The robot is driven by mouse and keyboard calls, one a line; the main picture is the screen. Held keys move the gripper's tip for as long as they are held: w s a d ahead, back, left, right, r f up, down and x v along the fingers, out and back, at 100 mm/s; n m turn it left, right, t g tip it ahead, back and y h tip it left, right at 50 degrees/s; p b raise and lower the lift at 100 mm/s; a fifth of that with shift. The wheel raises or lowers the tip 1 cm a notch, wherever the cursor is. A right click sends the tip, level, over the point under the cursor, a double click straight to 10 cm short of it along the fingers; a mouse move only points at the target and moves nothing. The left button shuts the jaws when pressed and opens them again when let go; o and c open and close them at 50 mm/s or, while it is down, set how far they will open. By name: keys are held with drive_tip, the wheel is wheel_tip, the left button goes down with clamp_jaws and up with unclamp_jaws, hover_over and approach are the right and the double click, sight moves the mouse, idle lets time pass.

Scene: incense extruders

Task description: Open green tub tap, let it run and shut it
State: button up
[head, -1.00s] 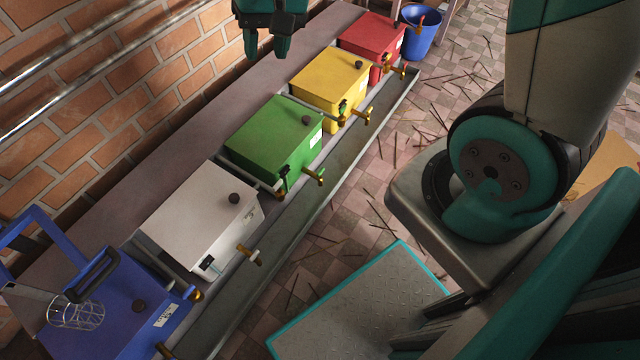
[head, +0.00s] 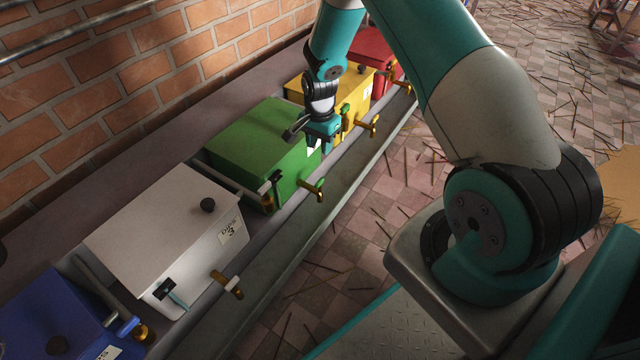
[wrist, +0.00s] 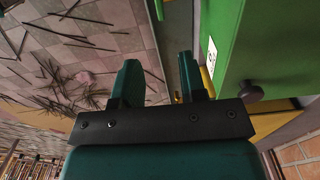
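The green tub (head: 255,140) stands in the row between the white and yellow tubs. Its brass tap (head: 316,191) with a green handle sticks out low on its front, over the trough; whether the tap is open cannot be told. My gripper (head: 325,148) hangs near the far front corner of the green tub, above and beyond the tap. In the wrist view my gripper (wrist: 158,68) is open and empty, and the green tub (wrist: 270,45) with its dark lid knob (wrist: 249,91) is at the right.
The white tub (head: 160,225) is nearer, and the blue tub (head: 50,320) is at lower left. The yellow tub (head: 355,88) and red tub (head: 375,50) stand beyond my gripper. A grey trough (head: 270,250) runs along the front. Sticks litter the tiled floor.

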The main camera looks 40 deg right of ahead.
sight(320, 181)
wheel_tip(320, 181, down, 14)
drive_tip(key=b, duration=0.6)
drive_tip(key=shift+f, duration=0.2)
clamp_jaws()
